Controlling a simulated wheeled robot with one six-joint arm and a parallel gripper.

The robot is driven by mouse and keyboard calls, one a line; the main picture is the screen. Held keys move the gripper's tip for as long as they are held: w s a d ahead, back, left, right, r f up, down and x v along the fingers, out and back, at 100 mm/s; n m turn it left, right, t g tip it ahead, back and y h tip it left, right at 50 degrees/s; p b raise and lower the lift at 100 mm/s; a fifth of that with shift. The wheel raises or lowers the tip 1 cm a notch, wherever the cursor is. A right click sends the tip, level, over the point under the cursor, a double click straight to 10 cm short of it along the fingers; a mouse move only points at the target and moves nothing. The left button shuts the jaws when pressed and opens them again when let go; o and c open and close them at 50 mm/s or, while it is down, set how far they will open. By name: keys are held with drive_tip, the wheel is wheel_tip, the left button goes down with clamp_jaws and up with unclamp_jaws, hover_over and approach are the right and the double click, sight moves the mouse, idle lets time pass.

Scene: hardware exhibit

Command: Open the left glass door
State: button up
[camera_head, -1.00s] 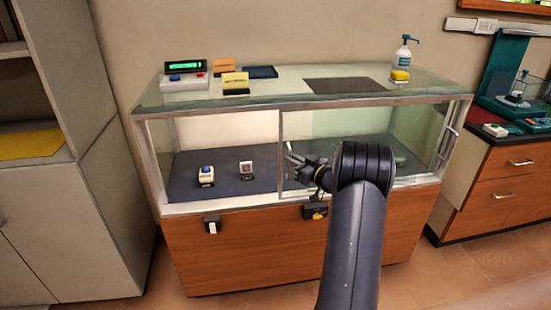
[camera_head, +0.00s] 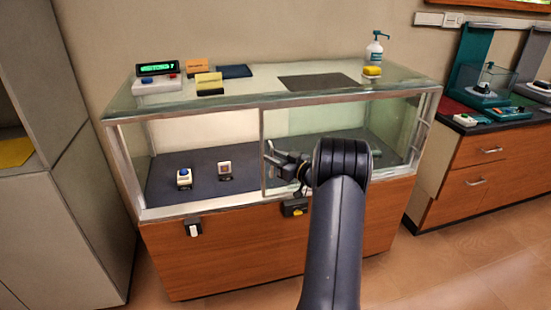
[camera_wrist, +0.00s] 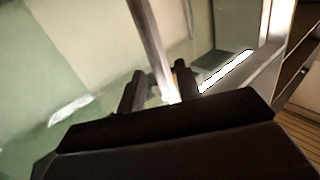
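The glass display case stands in front of me on a wood-panelled base. The left glass door (camera_head: 205,150) spans the left half of its front, and its upright metal frame edge (camera_head: 263,135) is near the middle. My gripper (camera_head: 268,153) is at this edge, with its fingers pointing left. In the wrist view, my gripper (camera_wrist: 157,78) has a finger on each side of a metal upright (camera_wrist: 148,38). The fingers look apart, with a gap beside the upright on the left. I cannot tell whether either finger touches it.
Two small devices (camera_head: 184,178) (camera_head: 225,170) stand on the dark floor inside the case. A grey cabinet (camera_head: 60,200) is left; a drawer counter (camera_head: 485,165) is right.

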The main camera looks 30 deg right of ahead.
drive_tip(key=v, duration=1)
drive_tip(key=shift+s, duration=0.4)
drive_tip(key=shift+d, duration=0.1)
drive_tip(key=x, duration=1.1)
drive_tip(key=shift+w+a, duration=0.1)
drive_tip(key=shift+a, duration=0.25)
drive_tip(key=shift+w+a, duration=0.1)
drive_tip(key=shift+a, duration=0.3)
drive_tip(key=shift+a, duration=0.1)
